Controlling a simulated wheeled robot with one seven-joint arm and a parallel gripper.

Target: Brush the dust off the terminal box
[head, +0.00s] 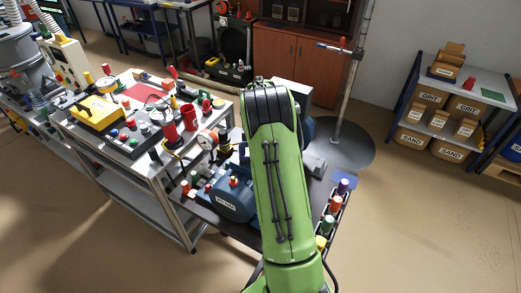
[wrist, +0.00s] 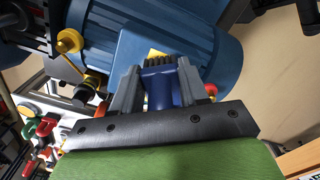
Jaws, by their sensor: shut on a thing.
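My gripper (wrist: 158,82) is shut on a blue brush (wrist: 160,98) with dark bristles (wrist: 158,63). The bristles point away from my wrist, towards a large blue motor-like body (wrist: 205,45) with a small yellow mark (wrist: 157,51). I cannot tell whether the bristles touch it. I cannot pick out the terminal box for certain, and no dust is clear. In the head view my green arm hides my gripper and the brush. A blue housing (head: 306,125) shows partly behind the arm.
A blue labelled machine (head: 232,200) stands on the dark bench, left of my arm. Bottles in a rack (head: 329,226) stand to its right. A cluttered metal cart (head: 128,160) is at left. A shelf of boxes (head: 450,105) is at right, with open floor before it.

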